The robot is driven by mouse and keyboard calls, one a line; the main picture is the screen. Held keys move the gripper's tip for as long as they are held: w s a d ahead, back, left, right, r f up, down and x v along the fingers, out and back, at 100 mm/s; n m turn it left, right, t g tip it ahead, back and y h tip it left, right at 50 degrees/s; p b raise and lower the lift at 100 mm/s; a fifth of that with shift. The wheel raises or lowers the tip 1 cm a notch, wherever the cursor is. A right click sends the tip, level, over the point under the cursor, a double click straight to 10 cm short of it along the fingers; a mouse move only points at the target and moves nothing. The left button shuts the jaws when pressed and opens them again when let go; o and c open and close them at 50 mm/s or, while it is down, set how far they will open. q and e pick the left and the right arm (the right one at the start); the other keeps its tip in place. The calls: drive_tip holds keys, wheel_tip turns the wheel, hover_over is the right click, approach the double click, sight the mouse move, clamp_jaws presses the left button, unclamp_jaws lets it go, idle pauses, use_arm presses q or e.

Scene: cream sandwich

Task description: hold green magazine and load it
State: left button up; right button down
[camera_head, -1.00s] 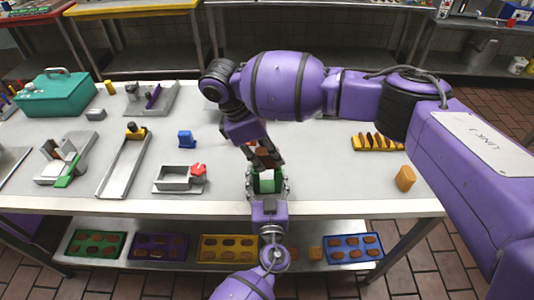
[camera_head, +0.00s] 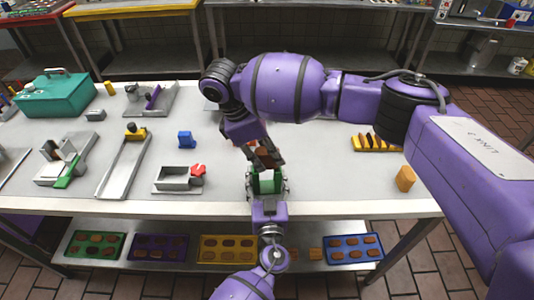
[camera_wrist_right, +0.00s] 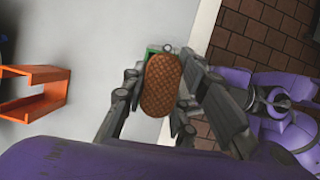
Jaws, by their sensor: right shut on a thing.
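The green magazine (camera_head: 266,186) stands near the table's front edge. My left gripper (camera_head: 267,183) has its fingers on both sides of it, its arm coming up from the bottom of the head view. My right gripper (camera_head: 265,157) is shut on a brown oval wafer (camera_wrist_right: 163,85), just above the magazine. In the right wrist view, a small piece of the green magazine (camera_wrist_right: 152,50) shows past the wafer's far end; the rest is hidden. I cannot tell whether the wafer touches the magazine.
A yellow rack (camera_head: 377,143) with brown pieces and an orange-brown block (camera_head: 405,178) stand on the right. A grey tray with a red knob (camera_head: 197,170), a blue block (camera_head: 186,139) and a long grey channel (camera_head: 122,165) stand left. An orange frame (camera_wrist_right: 35,88) shows in the wrist view.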

drive_tip(key=shift+f, duration=0.45)
drive_tip(key=shift+r, duration=0.15)
drive_tip(key=shift+r, duration=0.25)
idle(0.6)
drive_tip(key=shift+s+a, duration=0.1)
idle(0.9)
drive_tip(key=shift+f, duration=0.4)
drive_tip(key=shift+r, duration=0.2)
drive_tip(key=shift+r, duration=0.25)
